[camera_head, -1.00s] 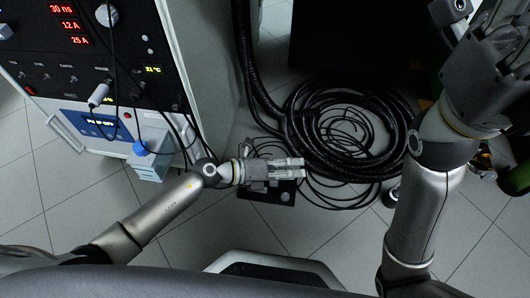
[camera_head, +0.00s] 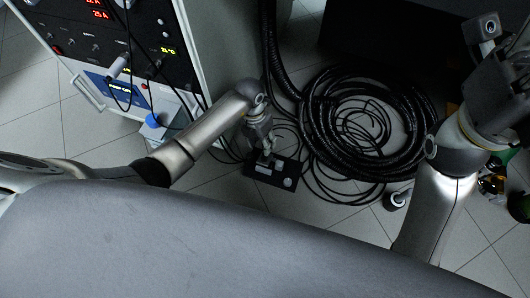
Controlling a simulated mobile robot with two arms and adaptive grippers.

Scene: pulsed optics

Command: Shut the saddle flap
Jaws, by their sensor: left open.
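I cannot make out a saddle flap for certain in the head view. My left gripper (camera_head: 267,156) is open and points down, away from me. It is over or beside a small black box (camera_head: 285,183) with light-coloured parts on top, which lies on the floor. The gripper hides part of the box, and I cannot tell whether they touch. My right arm rises at the right, and the dark body of my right gripper (camera_head: 495,88) is at the upper right edge. Its fingertips are not clear.
An instrument cabinet (camera_head: 190,25) with red readouts, knobs and plugged cables stands at the upper left. A blue-capped container (camera_head: 153,121) is by its foot. Coiled black hose (camera_head: 318,128) lies right of the box. Tiled floor (camera_head: 225,190) is bare in front of the box.

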